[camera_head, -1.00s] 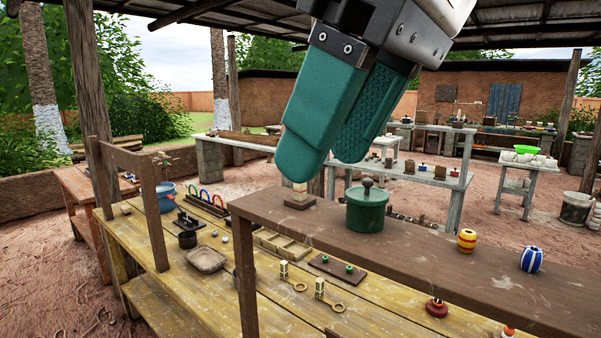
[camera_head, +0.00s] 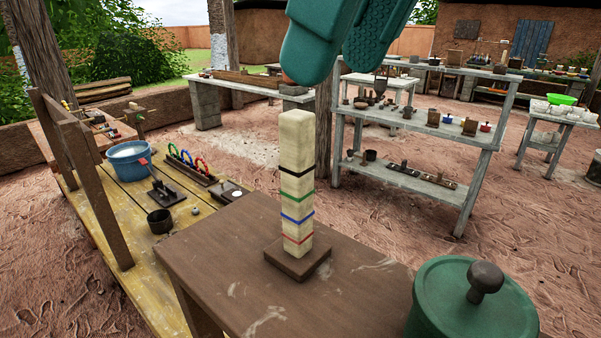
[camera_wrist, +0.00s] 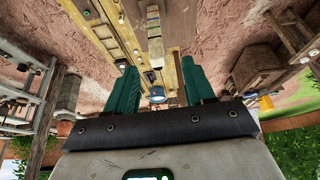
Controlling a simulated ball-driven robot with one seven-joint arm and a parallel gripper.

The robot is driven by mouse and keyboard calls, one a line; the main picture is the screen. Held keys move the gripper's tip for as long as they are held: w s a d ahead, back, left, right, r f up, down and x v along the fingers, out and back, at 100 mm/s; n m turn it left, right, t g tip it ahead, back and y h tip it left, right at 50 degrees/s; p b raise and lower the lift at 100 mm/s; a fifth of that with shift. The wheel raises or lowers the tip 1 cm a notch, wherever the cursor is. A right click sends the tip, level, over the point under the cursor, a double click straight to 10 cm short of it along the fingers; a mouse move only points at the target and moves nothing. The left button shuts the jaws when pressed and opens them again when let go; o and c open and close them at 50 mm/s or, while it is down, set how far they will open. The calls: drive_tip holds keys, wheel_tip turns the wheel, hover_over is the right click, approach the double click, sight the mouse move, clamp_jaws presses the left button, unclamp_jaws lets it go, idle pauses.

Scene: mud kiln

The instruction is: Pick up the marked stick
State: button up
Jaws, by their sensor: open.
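The marked stick (camera_head: 296,180) is a pale square post with black, green, blue and red bands. It stands upright on a small brown base (camera_head: 298,258) on the raised brown shelf (camera_head: 235,270). In the wrist view a pale banded post that looks like the marked stick (camera_wrist: 153,18) shows at the top centre, beyond the fingertips. My gripper (camera_head: 335,70) has teal fingers, which appear above and slightly right of the stick's top in the head view, with nothing between them. The fingers stand apart in the wrist view (camera_wrist: 158,68) too.
Below on the left, the yellow bench (camera_head: 145,188) holds a blue bucket (camera_head: 131,162) and a dark cup (camera_head: 160,221). A grey shelf table (camera_head: 410,182) stands behind.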

sight(290, 152)
drive_tip(key=x, duration=0.2)
drive_tip(key=w+x, duration=0.1)
drive_tip(key=x, duration=0.2)
drive_tip(key=shift+r, duration=0.1)
drive_tip(key=shift+p+x, duration=0.5)
drive_tip(key=shift+x, duration=2.45)
drive_tip(key=shift+a, duration=0.15)
clamp_jaws()
